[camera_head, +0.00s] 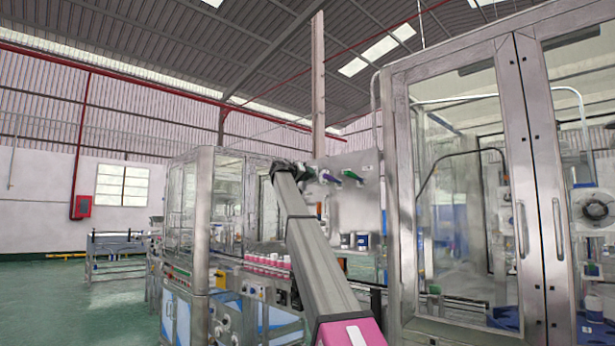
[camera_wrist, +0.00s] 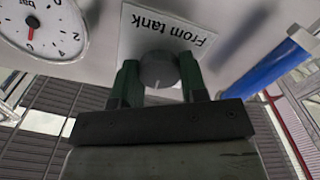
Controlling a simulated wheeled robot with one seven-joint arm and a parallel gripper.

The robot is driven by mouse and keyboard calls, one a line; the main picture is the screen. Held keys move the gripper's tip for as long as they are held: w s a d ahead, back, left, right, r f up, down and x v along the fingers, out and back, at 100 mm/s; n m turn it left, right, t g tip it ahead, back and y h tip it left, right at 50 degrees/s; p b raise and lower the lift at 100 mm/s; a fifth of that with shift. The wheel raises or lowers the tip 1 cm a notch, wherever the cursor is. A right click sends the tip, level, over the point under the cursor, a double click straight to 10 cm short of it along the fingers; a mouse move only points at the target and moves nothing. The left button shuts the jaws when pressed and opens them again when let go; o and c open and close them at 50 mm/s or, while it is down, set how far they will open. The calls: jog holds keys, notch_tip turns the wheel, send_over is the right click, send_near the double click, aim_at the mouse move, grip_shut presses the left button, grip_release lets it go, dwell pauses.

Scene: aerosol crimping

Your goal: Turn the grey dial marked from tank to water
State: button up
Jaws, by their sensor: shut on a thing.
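The grey dial (camera_wrist: 158,74) is round and sits on a pale panel beside a white label (camera_wrist: 195,40) reading "From tank", upside down in the wrist view. My gripper (camera_wrist: 159,68) has its two green fingers on either side of the dial, closed on it. A small mark shows on the dial's face near its lower edge. No "water" label is visible. In the head view my arm reaches up to the panel (camera_head: 355,212), and the dial is too small or hidden to make out there.
A white pressure gauge (camera_wrist: 42,25) with a red needle and a blue handle (camera_wrist: 265,68) flank the dial. In the head view, a glass-doored cabinet (camera_head: 534,150) stands right, and pink-and-white cans (camera_head: 268,262) line a conveyor below my arm.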

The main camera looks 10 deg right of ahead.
jog(key=shift+m, duration=0.3)
jog(key=o, duration=0.9)
jog(key=shift+a, duration=0.15)
jog(key=v, duration=1)
jog(key=shift+s+a, duration=0.2)
jog(key=shift+s, duration=0.05)
jog(key=shift+a, duration=0.1)
